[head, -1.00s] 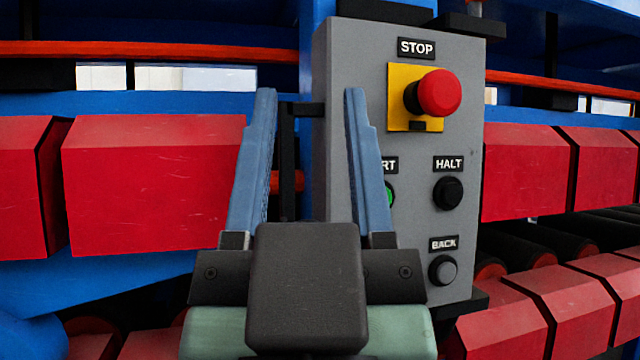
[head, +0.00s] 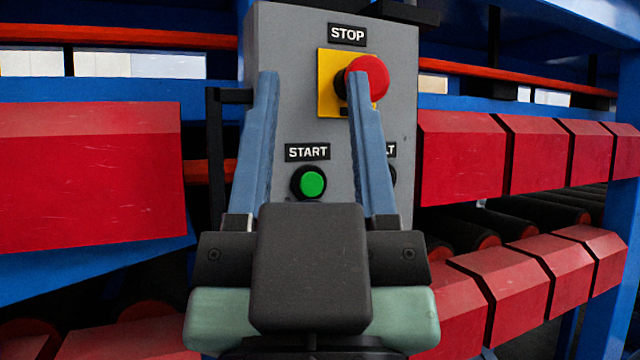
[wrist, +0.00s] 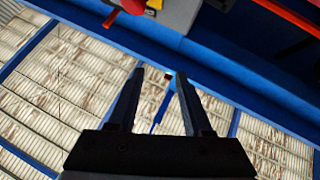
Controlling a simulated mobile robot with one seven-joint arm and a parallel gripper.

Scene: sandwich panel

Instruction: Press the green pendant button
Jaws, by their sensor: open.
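The green START button (head: 312,183) sits low on the grey pendant box (head: 285,75), under its START label. In the head view it shows between the two blue fingers of my gripper (head: 312,85). My gripper is open and empty, fingers pointing up and forward. I cannot tell how far the fingertips are from the box. In the wrist view the fingers (wrist: 155,75) stand apart with nothing between them, and the green button is not seen there.
A red STOP button (head: 368,78) on a yellow plate is above and right of the green one. The HALT button is mostly hidden behind my right finger. Red blocks (head: 90,180) and blue frame beams flank the box. A dark bracket (head: 216,150) stands at its left.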

